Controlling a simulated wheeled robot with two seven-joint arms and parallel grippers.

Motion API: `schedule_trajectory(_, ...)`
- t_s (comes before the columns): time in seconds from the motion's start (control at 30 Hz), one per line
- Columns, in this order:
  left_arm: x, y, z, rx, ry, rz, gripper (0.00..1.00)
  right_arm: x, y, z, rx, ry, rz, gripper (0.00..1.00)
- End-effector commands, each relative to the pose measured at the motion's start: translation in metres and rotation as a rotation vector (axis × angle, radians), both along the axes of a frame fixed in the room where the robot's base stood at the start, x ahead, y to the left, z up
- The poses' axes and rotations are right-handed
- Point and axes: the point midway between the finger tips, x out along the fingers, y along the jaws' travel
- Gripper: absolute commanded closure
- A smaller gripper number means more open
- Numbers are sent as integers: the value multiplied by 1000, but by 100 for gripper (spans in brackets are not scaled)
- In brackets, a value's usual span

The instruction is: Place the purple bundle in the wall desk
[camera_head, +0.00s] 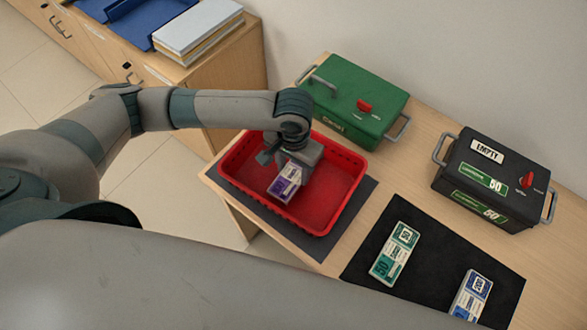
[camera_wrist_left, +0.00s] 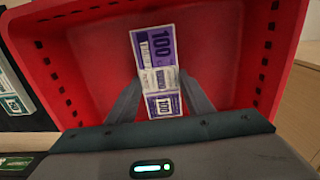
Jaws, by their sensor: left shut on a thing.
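The purple bundle (camera_head: 286,184) is a banded stack of notes marked 100. My left gripper (camera_head: 283,170) is shut on it, over the red tray (camera_head: 335,209). In the left wrist view the fingers (camera_wrist_left: 161,100) grip the purple bundle (camera_wrist_left: 157,60) across its pale band, with the tray's red wall (camera_wrist_left: 262,50) around it. I cannot tell whether the bundle touches the tray floor. The wall desk appears to be the wooden cabinet (camera_head: 215,63) against the wall at the upper left. My right gripper is not in view.
Blue trays (camera_head: 125,20) and a white stack of paper (camera_head: 197,27) lie on the wall desk. A green box (camera_head: 357,98) and a black box (camera_head: 493,180) stand along the counter's back. Green (camera_head: 394,254) and blue (camera_head: 471,297) bundles lie on a dark mat (camera_head: 430,262).

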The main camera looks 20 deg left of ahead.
Motion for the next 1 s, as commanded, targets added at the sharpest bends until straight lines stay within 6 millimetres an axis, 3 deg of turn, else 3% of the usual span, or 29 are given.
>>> schedule_trajectory(0.13, 0, 0, -10, 0, 0, -1, 78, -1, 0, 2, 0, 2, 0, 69)
schedule_trajectory(0.5, 0, 0, -13, 0, -1, 0, 78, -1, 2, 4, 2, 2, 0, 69)
schedule_trajectory(0.53, 0, 0, -13, 0, -1, 0, 51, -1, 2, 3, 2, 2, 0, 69)
schedule_trajectory(0.6, 0, 0, -13, 0, -1, 0, 35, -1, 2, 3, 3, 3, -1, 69)
schedule_trajectory(1.0, 1, 0, -11, -1, -2, -1, 35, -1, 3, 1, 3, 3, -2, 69)
